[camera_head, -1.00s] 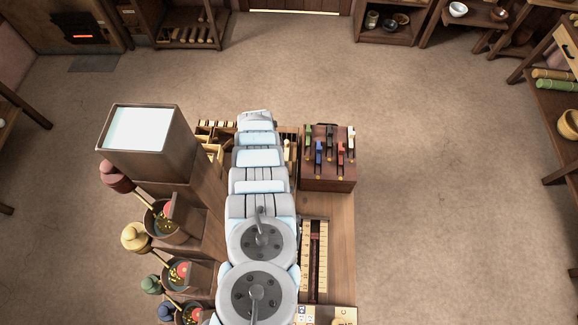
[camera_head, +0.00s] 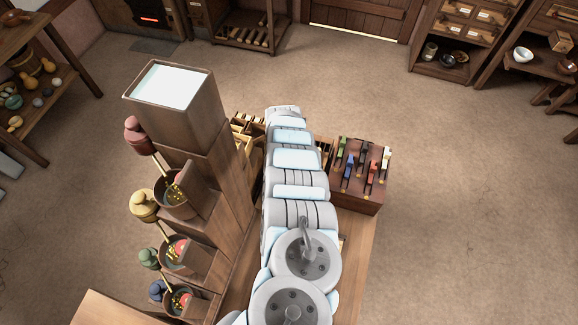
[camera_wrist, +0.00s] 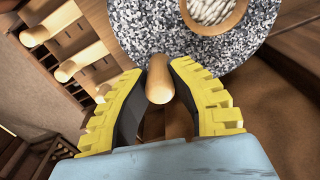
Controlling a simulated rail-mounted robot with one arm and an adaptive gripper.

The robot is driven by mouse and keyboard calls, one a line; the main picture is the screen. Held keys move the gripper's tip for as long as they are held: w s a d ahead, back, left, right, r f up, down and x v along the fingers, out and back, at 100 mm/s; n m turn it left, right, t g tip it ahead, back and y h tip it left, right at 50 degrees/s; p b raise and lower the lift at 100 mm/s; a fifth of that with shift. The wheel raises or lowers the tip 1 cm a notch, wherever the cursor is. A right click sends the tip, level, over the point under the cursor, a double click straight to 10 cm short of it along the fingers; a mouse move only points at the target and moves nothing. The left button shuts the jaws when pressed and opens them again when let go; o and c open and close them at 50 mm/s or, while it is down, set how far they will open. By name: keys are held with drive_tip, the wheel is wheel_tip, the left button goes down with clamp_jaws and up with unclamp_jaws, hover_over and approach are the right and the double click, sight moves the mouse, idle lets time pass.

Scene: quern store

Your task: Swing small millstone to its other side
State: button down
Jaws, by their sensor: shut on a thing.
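In the wrist view the small millstone (camera_wrist: 185,42) is a round, grey, black-and-white speckled stone at the top. A hole or cup at its centre holds pale grains (camera_wrist: 210,10). A wooden peg handle (camera_wrist: 160,78) stands out at its near edge. My gripper (camera_wrist: 163,85), with yellow ribbed fingers and dark inner pads, is shut on the handle, one finger on each side. In the head view my own arm covers the middle of the bench, hiding the millstone and my gripper.
A tall wooden tower (camera_head: 180,95) stands left of my arm, with pots and coloured knobs beside it. A box with coloured sliders (camera_head: 360,170) stands at right on the bench (camera_head: 350,262). In the wrist view, wooden pegs (camera_wrist: 45,30) lie close at left. Open floor surrounds the bench.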

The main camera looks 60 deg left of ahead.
drive_tip(key=shift+s, duration=0.1)
drive_tip(key=c, duration=0.9)
unclamp_jaws()
drive_tip(key=shift+s+f, duration=0.1)
drive_tip(key=shift+o, duration=0.2)
drive_tip(key=shift+w+r, duration=0.2)
drive_tip(key=shift+r, duration=0.45)
wheel_tip(320, 180, up, 10)
drive_tip(key=shift+s+r, duration=0.1)
drive_tip(key=shift+r, duration=0.3)
